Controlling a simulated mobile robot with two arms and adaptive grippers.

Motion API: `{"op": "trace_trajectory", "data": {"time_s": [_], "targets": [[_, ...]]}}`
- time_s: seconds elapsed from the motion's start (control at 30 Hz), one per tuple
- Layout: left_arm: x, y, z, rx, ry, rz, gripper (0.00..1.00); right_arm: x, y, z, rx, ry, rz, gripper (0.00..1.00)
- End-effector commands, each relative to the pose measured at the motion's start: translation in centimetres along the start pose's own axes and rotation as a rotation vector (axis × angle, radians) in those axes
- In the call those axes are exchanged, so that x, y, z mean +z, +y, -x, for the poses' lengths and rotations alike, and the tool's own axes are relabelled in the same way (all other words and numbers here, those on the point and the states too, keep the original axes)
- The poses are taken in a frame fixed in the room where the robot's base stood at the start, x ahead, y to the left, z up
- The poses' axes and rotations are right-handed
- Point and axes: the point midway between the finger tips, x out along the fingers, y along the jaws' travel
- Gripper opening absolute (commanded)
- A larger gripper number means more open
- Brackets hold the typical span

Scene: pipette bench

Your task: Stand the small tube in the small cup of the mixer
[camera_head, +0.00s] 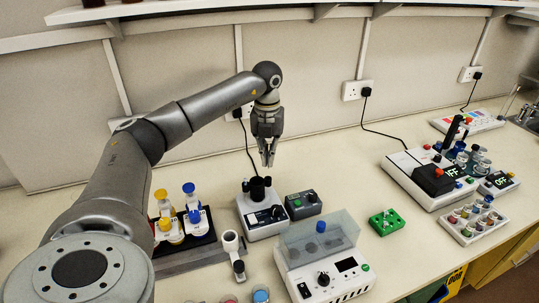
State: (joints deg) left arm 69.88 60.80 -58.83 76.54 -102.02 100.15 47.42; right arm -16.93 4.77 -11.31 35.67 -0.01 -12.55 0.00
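My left gripper (268,160) points down in front of the back wall, above the mixer. Its two fingers are close together. No tube shows clearly between them, and I cannot tell whether they are open or shut. The mixer (263,222) appears to be the small white device with a black control panel and black cup-like parts (258,189) on top. A blue-capped tube (320,226) stands in the white block device (325,268) with a clear shield. I cannot tell whether it is the small tube. My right gripper is out of view.
Yellow- and blue-capped bottles (169,230) stand left. A large white device (428,178) and a tube rack (473,219) are at the right.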

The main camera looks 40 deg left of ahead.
Motion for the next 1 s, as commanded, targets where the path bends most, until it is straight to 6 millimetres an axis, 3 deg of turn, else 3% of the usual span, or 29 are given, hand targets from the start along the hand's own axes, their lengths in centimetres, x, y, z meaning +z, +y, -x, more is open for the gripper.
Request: {"op": "trace_trajectory", "data": {"time_s": [0.53,1.0], "targets": [[0.0,0.1,-4.5,0.0,0.0,0.0,0.0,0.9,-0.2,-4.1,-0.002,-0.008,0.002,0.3],[0.0,0.1,-4.9,0.0,0.0,-0.001,0.0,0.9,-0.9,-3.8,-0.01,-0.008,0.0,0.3]]}}
